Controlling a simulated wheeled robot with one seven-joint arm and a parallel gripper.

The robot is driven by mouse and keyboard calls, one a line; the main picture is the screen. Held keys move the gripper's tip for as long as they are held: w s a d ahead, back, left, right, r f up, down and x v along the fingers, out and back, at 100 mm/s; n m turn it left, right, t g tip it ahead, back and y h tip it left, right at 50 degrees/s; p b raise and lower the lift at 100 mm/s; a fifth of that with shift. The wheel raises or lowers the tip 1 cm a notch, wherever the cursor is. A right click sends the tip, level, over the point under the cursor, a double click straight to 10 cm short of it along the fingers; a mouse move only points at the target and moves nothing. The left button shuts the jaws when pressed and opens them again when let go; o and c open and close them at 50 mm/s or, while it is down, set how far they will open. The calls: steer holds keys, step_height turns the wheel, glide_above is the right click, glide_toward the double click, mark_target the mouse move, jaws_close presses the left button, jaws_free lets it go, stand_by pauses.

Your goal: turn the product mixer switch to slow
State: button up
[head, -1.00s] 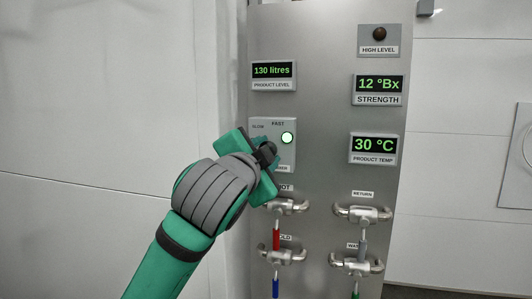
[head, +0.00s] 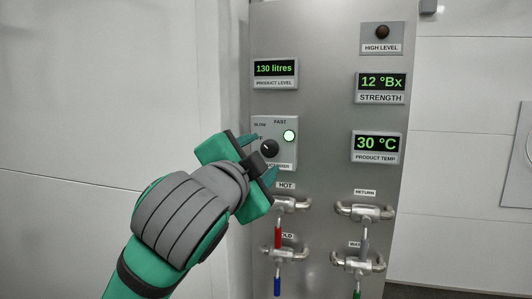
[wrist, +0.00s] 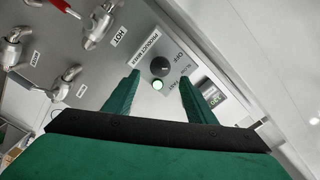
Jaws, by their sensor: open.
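The product mixer switch is a round black knob (head: 270,148) on a grey plate (head: 262,124) marked OFF, SLOW and FAST. Which mark the knob points at is too small to tell. The green lamp (head: 289,136) beside it is lit. My gripper (head: 259,156) is open and empty in front of the plate's lower left, covering part of it. In the wrist view the knob (wrist: 160,67) and the lit lamp (wrist: 157,85) show between the two spread green fingers, beyond their tips. The fingers look clear of the knob.
Return (head: 364,212) and another valve are at right. Displays reading 130 litres (head: 274,70), 12 °Bx (head: 380,82) and 30 °C (head: 376,143) surround it.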

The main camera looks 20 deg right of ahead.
steer(key=shift+v, duration=2.25)
